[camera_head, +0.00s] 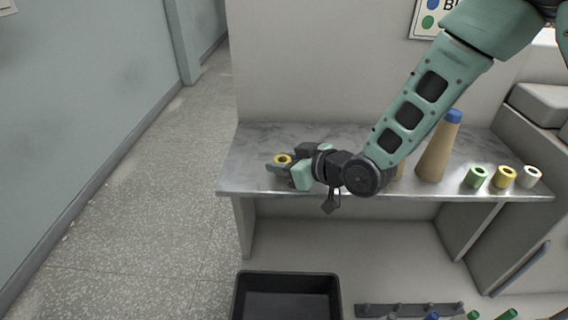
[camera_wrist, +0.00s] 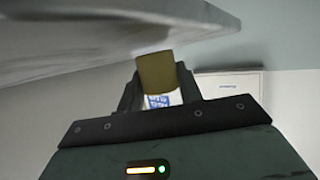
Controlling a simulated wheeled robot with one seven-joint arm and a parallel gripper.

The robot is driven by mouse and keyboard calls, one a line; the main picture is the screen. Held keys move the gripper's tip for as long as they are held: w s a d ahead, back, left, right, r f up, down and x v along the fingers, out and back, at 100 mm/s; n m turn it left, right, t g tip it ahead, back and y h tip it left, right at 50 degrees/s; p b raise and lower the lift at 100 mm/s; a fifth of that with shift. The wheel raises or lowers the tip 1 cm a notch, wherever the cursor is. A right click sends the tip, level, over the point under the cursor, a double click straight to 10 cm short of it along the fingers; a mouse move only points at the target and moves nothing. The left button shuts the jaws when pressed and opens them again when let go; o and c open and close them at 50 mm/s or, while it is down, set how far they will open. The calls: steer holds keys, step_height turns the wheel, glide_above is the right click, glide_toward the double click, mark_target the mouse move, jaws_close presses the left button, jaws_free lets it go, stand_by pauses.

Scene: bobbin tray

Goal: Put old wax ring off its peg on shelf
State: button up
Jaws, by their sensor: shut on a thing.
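My gripper (camera_head: 279,167) is over the left end of the grey marbled shelf (camera_head: 345,137), shut on a yellow ring with a dark hole, taken to be the old wax ring (camera_head: 283,160). In the wrist view, the ring shows as a brown-yellow piece (camera_wrist: 156,72) between the dark fingers (camera_wrist: 157,90). A white patch with blue marks shows just below it. The shelf edge (camera_wrist: 120,45) crosses the top of the wrist view. I cannot tell whether the ring touches the shelf. No empty ring peg can be made out.
A tan cone with a blue tip (camera_head: 438,150) stands behind my arm. Green (camera_head: 475,177), yellow (camera_head: 503,177) and pale yellow (camera_head: 526,176) spools stand at the shelf's right. A black bin (camera_head: 287,275) and a dark peg rail (camera_head: 410,309) lie below.

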steer(key=shift+f, duration=0.3)
steer(key=shift+f, duration=0.15)
steer(key=o, duration=1)
steer(key=shift+c, duration=0.2)
